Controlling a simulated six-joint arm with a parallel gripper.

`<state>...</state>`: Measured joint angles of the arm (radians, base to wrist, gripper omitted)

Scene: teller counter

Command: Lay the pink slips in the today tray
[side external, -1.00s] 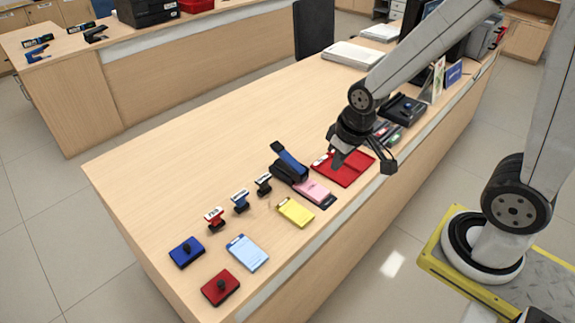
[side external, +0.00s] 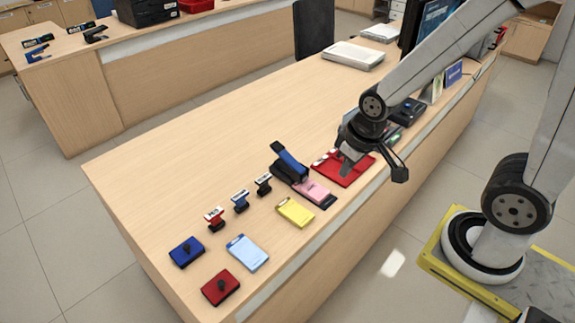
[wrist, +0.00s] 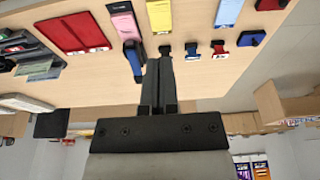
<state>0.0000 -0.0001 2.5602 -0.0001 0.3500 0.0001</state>
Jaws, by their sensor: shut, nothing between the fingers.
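The pink slips (side external: 314,189) lie flat on a dark base beside a blue and black stapler (side external: 288,160). The slips also show at the top of the wrist view (wrist: 122,22). A flat red tray (side external: 356,176) with small white labels lies to their right; it also shows in the wrist view (wrist: 72,33). The labels are too small to read, so I cannot tell whether this is the today tray. My gripper (side external: 347,171) is shut and empty. In the side view its fingers overlap the red tray; contact cannot be told. The shut fingers show in the wrist view (wrist: 165,52).
A yellow pad (side external: 296,212), a light blue pad (side external: 246,253), several stamps, a blue ink pad (side external: 186,252) and a red ink pad (side external: 221,287) lie to the left. A black device (side external: 407,111) stands right of my gripper. The counter's back left is clear.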

